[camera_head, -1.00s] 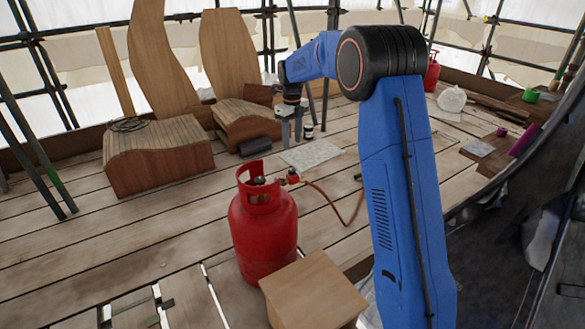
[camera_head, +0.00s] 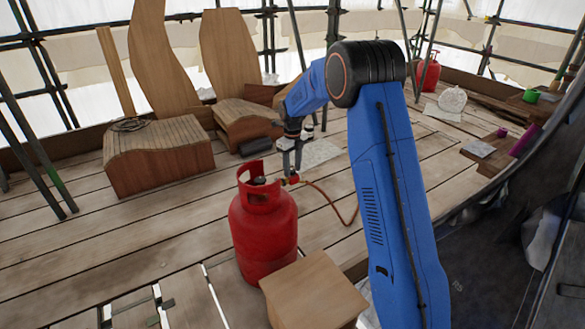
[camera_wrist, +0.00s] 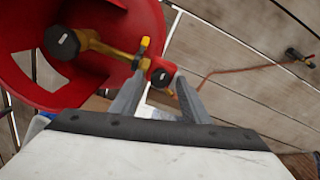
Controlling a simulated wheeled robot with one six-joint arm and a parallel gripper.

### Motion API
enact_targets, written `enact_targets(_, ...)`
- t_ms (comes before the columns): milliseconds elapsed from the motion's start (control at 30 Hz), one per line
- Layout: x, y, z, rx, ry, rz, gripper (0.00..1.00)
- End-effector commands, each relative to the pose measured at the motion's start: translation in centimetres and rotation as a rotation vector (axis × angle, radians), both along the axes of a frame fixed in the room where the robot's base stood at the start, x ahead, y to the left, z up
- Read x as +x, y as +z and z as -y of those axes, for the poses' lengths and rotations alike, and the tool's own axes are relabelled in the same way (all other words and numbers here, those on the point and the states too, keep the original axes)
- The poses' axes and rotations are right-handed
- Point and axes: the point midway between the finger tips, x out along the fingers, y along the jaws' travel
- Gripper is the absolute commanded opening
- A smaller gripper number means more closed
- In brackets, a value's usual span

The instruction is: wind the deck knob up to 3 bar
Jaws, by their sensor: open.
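The red gas cylinder (camera_head: 262,235) stands upright on the deck boards. In the wrist view its collar (camera_wrist: 105,75) surrounds a brass valve (camera_wrist: 100,47) with a black handwheel (camera_wrist: 61,42). A red regulator with a dark round knob face (camera_wrist: 161,77) sits at the valve outlet. My gripper (camera_head: 291,173) points down above the regulator. It is open, its fingertips (camera_wrist: 160,80) on either side of the regulator knob in the picture; contact cannot be told. A dark knob-like fitting (camera_wrist: 293,53) is on the deck at the right. No pressure reading is legible.
An orange hose (camera_head: 335,205) runs from the regulator across the boards. A wooden box (camera_head: 312,290) stands in front of the cylinder. Slatted wooden forms (camera_head: 160,155) stand behind. A second red cylinder (camera_head: 428,75) is at the back right.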

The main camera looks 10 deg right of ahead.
Motion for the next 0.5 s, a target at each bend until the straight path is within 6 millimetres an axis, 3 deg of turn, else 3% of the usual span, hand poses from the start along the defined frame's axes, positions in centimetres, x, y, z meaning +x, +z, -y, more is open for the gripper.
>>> enact_targets(233, 0.01, -0.03, -0.01, 0.0, 0.0, 0.0, 0.4)
enact_targets(400, 0.01, -0.02, 0.0, 0.0, 0.0, 0.0, 0.01)
enact_targets(500, 0.01, -0.02, 0.0, 0.0, 0.0, 0.0, 0.01)
